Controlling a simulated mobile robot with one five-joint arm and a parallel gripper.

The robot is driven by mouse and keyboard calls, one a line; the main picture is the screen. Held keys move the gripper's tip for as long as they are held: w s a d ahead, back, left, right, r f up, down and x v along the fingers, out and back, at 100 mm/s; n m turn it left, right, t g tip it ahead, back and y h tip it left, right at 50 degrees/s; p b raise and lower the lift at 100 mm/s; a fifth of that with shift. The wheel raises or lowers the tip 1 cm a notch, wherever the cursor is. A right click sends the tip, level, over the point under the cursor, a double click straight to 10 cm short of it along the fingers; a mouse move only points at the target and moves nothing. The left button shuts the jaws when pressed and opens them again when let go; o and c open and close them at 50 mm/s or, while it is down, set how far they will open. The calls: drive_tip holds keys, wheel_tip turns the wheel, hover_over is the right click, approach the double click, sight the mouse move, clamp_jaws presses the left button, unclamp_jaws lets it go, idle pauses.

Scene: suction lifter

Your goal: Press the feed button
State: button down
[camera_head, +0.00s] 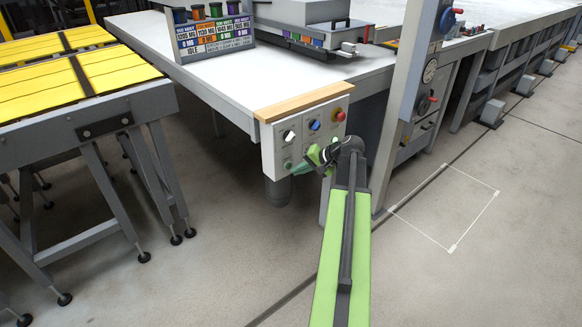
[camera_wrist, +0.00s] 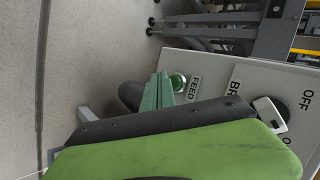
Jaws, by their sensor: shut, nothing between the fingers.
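The feed button (camera_wrist: 179,82) is a round green button in a pale ring, beside the word FEED on a light grey control panel (camera_wrist: 215,72). In the head view the panel (camera_head: 277,152) hangs at the table's front corner, and the button (camera_head: 288,165) is at its lower left. My gripper (camera_wrist: 160,88) is shut and empty, its green fingers right beside the button in the wrist view. In the head view my gripper (camera_head: 299,168) is just right of the button, close to the panel face. I cannot tell whether the fingertips touch the button.
A white selector knob (camera_head: 288,136), a blue knob (camera_head: 314,125) and a red button (camera_head: 339,114) are on the panel's upper row. A grey post (camera_head: 408,90) stands right of my arm. A yellow-topped conveyor (camera_head: 50,75) is at left, with open floor between.

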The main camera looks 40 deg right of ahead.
idle(0.8)
drive_tip(key=shift+w, duration=0.45)
